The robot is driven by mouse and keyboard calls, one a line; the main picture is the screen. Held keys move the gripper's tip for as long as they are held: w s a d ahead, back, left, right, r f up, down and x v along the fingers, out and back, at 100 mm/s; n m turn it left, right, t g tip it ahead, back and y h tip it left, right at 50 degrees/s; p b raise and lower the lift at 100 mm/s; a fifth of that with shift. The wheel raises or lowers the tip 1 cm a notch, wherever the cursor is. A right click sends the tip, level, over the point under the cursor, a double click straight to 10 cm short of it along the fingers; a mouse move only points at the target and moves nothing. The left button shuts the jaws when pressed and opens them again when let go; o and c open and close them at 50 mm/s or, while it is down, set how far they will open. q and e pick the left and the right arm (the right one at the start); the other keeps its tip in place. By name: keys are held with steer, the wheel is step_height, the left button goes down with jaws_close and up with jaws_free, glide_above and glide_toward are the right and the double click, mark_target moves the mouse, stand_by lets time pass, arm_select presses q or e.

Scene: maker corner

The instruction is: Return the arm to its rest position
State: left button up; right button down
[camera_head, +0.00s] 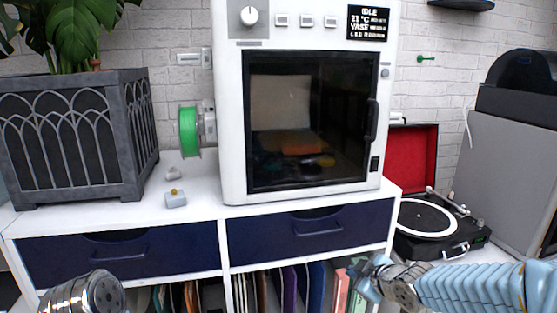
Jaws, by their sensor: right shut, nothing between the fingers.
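My right arm (470,287) comes in from the lower right, light blue and ribbed. My right gripper (363,277) is at its left end, in front of the shelf with the record sleeves and below the right drawer. It is shut with nothing in it. A silver rounded part of my left arm (85,295) shows at the bottom left edge; its gripper is not in view.
A white cabinet (210,205) with two dark blue drawers carries a white 3D printer (231,130) with its door shut, a green filament spool (189,132) and a grey planter (75,130). An open record player (430,220) stands at the right.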

steer(key=s+a+f+m+g, duration=0.2)
steer(key=f, duration=0.6)
steer(key=s+a+f+m+g, duration=0.1)
steer(key=s+f+m, duration=0.15)
steer(key=f, duration=0.45)
steer(key=s+a+f+m+g, duration=0.2)
steer(key=s+f+m+g, duration=0.1)
steer(key=s+f, duration=0.7)
steer(key=s+a+f+m+g, duration=0.2)
steer(key=s+f+m, duration=0.4)
steer(key=s+f, duration=0.4)
steer(key=shift+s+a+g, duration=0.3)
steer(key=shift+s+g, duration=0.6)
steer(key=shift+s, duration=0.05)
